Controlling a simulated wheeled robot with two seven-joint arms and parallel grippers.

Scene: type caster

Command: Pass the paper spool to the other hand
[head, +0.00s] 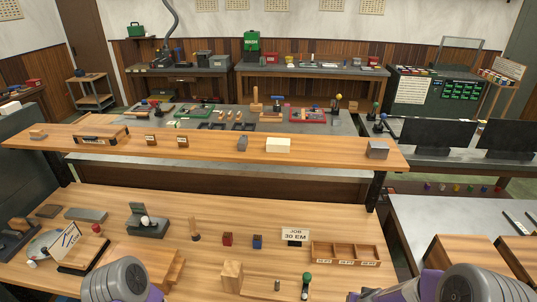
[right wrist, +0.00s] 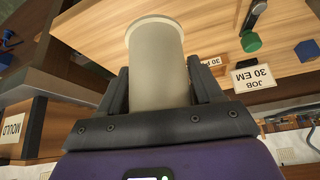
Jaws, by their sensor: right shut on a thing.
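The paper spool (right wrist: 156,60) is a pale beige cylinder with a rimmed round end. It shows in the right wrist view between the two dark fingers of my right gripper (right wrist: 160,90), which is shut on it. The spool's lower end is hidden by the gripper body. I do not see the spool in the head view. My left gripper is not in view. Only grey and purple parts of my arms show along the bottom edge of the head view.
The wooden bench (head: 110,205) holds a divided tray (head: 345,253), a JOB 30 EM sign (head: 295,235), a red block (head: 227,239), a blue block (head: 257,241), a wooden block (head: 232,275) and a green-knobbed tool (head: 306,280). A raised shelf (head: 215,146) runs behind.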

